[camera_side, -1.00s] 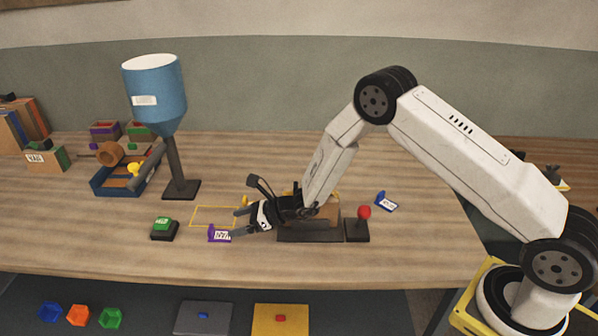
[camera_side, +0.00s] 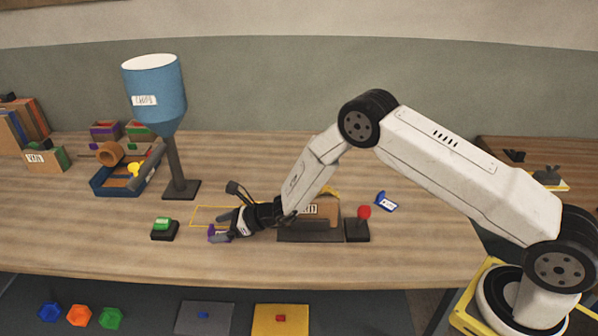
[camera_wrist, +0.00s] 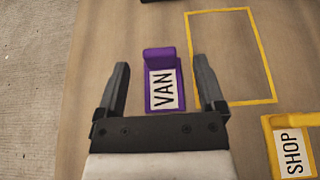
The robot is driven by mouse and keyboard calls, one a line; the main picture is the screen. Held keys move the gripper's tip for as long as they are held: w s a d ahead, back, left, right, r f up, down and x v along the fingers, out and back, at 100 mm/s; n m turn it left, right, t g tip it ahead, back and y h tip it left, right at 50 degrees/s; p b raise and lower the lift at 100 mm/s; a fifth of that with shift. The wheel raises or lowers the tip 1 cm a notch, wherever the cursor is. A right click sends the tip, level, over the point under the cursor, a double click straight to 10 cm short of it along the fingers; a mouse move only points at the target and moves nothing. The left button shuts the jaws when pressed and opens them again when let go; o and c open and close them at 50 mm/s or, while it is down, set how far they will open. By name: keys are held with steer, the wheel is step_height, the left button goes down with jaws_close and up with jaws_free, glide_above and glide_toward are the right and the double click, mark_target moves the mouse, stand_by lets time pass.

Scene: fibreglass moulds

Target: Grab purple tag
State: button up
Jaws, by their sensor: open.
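The purple tag (camera_wrist: 160,55) lies on the wooden table with a white label reading "VAN". In the wrist view it sits between the two fingers of my gripper (camera_wrist: 160,88), with a gap on either side. The fingers are open and hold nothing. In the side view my gripper (camera_side: 221,226) is low over the table and partly hides the purple tag (camera_side: 212,235). I cannot tell the exact height of the fingertips above the table.
A yellow outlined rectangle (camera_wrist: 228,11) is on the table beside the tag. A yellow tag marked "SHOP" (camera_wrist: 292,150) lies at lower right in the wrist view. A green-topped block (camera_side: 163,226), blue hopper (camera_side: 155,95), red-knobbed lever (camera_side: 364,213) and blue tag (camera_side: 386,202) stand around.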

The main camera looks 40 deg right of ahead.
steer(key=shift+x, duration=1.1)
jaws_close()
